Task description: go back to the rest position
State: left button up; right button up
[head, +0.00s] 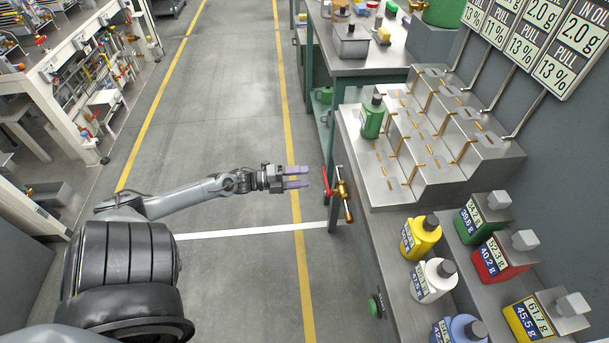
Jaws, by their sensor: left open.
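My left gripper (297,177) shows in the middle of the head view, at the end of my grey left arm that comes in from the left. It is open, with its two purple-grey fingers apart and nothing between them. It is over the floor aisle, left of the workbench and close to a brass valve with a red handle (342,190) on the bench's side. A gap shows between the fingertips and the valve. My right gripper is not in view.
A stepped metal rack (430,190) on the right bench holds a green bottle (373,117). A shelf unit (75,85) stands at the left. The floor aisle (225,90) between is clear.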

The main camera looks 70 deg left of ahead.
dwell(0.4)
pick_arm(q)
jog(key=w+d+f+n+g+y, duration=0.1)
jog(key=d+f+n+g+y, duration=0.3)
jog(key=d, duration=0.6)
jog(key=d+f+n+g+y, duration=0.2)
jog(key=d+f+n, duration=0.3)
jog(key=d+n, duration=0.3)
jog(key=s+d+r+n+g+h, duration=0.1)
jog(key=s+d+r+n+g, duration=0.3)
jog(key=d, duration=0.5)
jog(key=s+d+r+n+g, duration=0.2)
jog(key=s+d+r+g, duration=0.15)
jog(key=s+d, duration=0.45)
notch_tip(320, 180, up, 52)
jog(key=d+p, duration=0.2)
jog(key=p, duration=4.9)
jog(key=shift+w+d+f+n, duration=0.15)
jog(key=shift+w+n, duration=0.15)
jog(key=shift+w, duration=0.15)
